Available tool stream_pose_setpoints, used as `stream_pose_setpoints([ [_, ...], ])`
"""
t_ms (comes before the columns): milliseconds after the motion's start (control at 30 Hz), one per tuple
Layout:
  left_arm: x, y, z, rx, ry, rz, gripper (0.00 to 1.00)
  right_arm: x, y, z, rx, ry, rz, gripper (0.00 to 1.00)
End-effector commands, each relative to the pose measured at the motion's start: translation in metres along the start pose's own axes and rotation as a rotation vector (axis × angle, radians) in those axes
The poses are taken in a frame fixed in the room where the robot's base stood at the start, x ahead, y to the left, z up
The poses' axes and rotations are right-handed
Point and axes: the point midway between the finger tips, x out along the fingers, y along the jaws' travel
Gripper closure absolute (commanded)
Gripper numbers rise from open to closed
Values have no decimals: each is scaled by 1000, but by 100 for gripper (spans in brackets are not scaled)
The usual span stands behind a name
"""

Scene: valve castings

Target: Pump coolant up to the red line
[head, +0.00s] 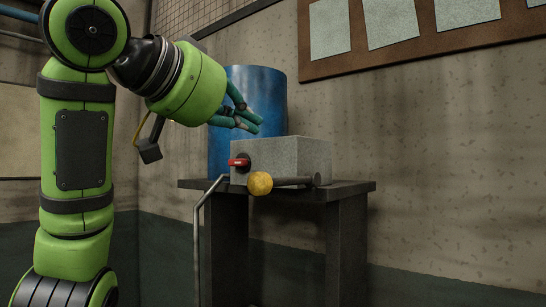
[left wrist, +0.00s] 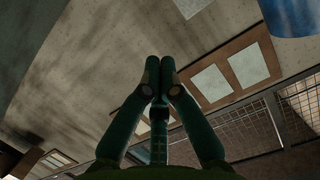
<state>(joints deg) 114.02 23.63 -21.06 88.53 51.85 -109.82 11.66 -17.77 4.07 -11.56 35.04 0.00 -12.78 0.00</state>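A grey box-shaped unit (head: 290,158) sits on a dark table. A small red handle (head: 239,162) is on its front left. A yellow ball knob (head: 260,183) is at the left end of a dark bar (head: 293,182) along the box's lower front. My left gripper (head: 259,125) is above and behind the box's left part, apart from the knob. In the left wrist view its teal fingers (left wrist: 159,62) come together at the tips with nothing visible between them. My right gripper is not in view. I see no red line or coolant level.
The dark table (head: 355,187) has a little bare top at its right. A bent grey pipe (head: 196,240) runs down its left front. A blue drum (head: 265,92) stands behind. A board with pale sheets (head: 330,27) hangs on the wall. Space right of the table is clear.

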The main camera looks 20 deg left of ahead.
Motion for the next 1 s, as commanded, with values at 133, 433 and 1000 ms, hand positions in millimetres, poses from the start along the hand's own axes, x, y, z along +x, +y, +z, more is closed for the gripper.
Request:
stream_pose_setpoints([
  [133,32,-1,-4,0,-5,1,100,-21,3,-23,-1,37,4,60],
  [433,82,-1,11,1,-2,-1,100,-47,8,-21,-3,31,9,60],
  [1000,88,0,38,0,2,0,100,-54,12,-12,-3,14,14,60],
])
